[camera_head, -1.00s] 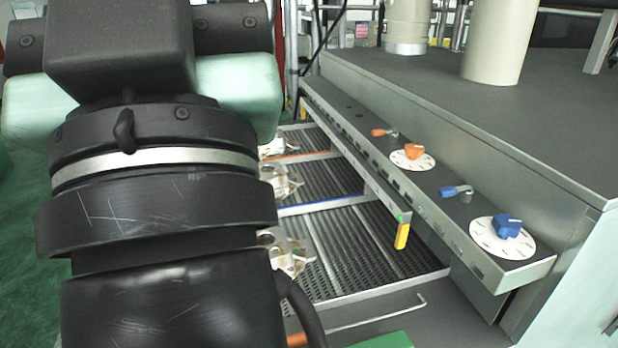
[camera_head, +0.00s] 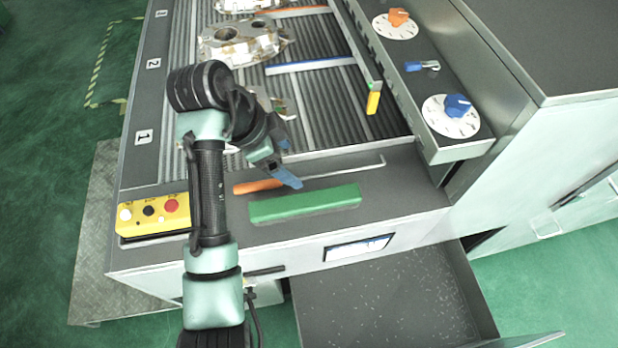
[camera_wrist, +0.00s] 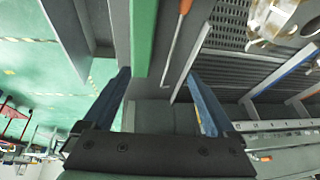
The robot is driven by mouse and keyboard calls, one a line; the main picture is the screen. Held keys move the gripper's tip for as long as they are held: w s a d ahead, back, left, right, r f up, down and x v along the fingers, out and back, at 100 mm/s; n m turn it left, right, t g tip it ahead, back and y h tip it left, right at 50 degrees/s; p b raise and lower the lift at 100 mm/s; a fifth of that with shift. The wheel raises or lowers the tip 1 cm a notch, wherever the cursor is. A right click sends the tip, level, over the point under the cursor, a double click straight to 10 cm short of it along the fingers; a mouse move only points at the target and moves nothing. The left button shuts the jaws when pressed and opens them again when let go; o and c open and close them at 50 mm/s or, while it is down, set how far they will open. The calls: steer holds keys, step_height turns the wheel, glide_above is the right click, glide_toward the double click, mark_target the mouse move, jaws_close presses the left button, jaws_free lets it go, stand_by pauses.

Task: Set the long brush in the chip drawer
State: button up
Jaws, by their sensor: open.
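The long green bar (camera_head: 305,203), seemingly the long brush, lies on the grey front ledge; I cannot make out bristles. It also shows in the wrist view (camera_wrist: 143,40), ahead of my fingers and between their lines. My gripper (camera_head: 285,176) has blue fingers and hangs above the ledge, just behind the bar's left half in the head view. In the wrist view my gripper (camera_wrist: 158,73) is open, with nothing between the fingers. The chip drawer (camera_head: 462,290) is pulled out below the ledge, its dark floor strewn with small light chips.
An orange-handled hook rod (camera_head: 258,186) lies just behind the green bar, partly behind my gripper. A yellow button box (camera_head: 152,215) stands at the ledge's left. Castings (camera_head: 240,42) lie on the ribbed bed behind. A dial panel (camera_head: 450,145) juts out at right.

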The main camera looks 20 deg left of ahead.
steer(key=s+f+g, duration=0.1)
steer(key=s+f, duration=0.1)
steer(key=s, duration=0.1)
steer(key=b, duration=0.5)
glide_above(304, 200)
steer(key=s+a, duration=0.1)
steer(key=a, duration=0.1)
steer(key=shift+m+h, duration=0.3)
steer(key=shift+h, duration=0.1)
step_height(304, 200, down, 5)
steer(key=shift+f, duration=0.1)
steer(key=shift+b+x, duration=0.8)
steer(key=shift+x, duration=0.35)
steer(key=shift+s+p+x, duration=0.1)
steer(key=shift+p+x, duration=0.3)
steer(key=shift+x, duration=0.65)
steer(key=shift+s+p+x, duration=0.15)
steer(key=shift+p+x, duration=0.25)
steer(key=shift+x, duration=0.7)
steer(key=shift+d, duration=0.1)
steer(key=shift+c, duration=0.2)
jaws_close()
